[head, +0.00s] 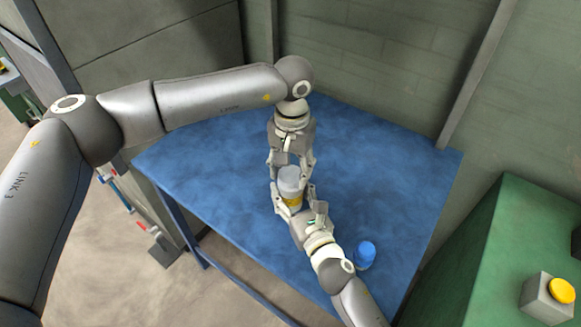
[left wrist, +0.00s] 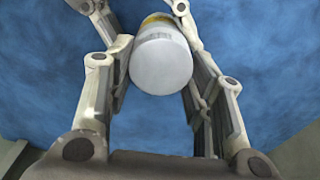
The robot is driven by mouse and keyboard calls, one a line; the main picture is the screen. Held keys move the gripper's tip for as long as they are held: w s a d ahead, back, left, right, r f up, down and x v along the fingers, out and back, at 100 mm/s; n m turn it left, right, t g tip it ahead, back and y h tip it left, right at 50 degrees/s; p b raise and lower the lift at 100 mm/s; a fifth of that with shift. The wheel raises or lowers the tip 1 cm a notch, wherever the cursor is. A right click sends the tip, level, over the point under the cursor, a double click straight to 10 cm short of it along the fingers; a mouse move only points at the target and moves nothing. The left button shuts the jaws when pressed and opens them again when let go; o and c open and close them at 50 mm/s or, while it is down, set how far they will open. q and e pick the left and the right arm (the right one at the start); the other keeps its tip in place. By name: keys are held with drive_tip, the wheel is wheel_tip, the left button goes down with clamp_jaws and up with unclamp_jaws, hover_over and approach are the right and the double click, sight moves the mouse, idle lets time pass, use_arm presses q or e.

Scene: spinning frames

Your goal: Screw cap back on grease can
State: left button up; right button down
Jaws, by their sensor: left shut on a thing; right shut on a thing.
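The grease can (head: 293,201) has a yellow band and is held above or on the blue table; I cannot tell which. Its pale grey cap (head: 289,175) is at the top, in line with the can; whether its threads are engaged is hidden. My left gripper (head: 290,172) comes from above, shut on the cap. In the left wrist view the round cap (left wrist: 161,65) sits between the two fingers, with the can's yellow band (left wrist: 157,20) just beyond it. My right gripper (head: 292,203) comes from the front, shut around the can body.
A blue cylindrical object (head: 366,253) is on the blue table (head: 390,180), right of my right arm. A green cabinet (head: 500,250) with a yellow button box (head: 548,296) is at the right. Grey walls stand behind.

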use_arm(q)
drive_tip(key=m, duration=0.4)
drive_tip(key=o, duration=0.6)
drive_tip(key=shift+o, duration=0.2)
drive_tip(key=shift+r, duration=2.25)
drive_tip(key=shift+c, duration=0.4)
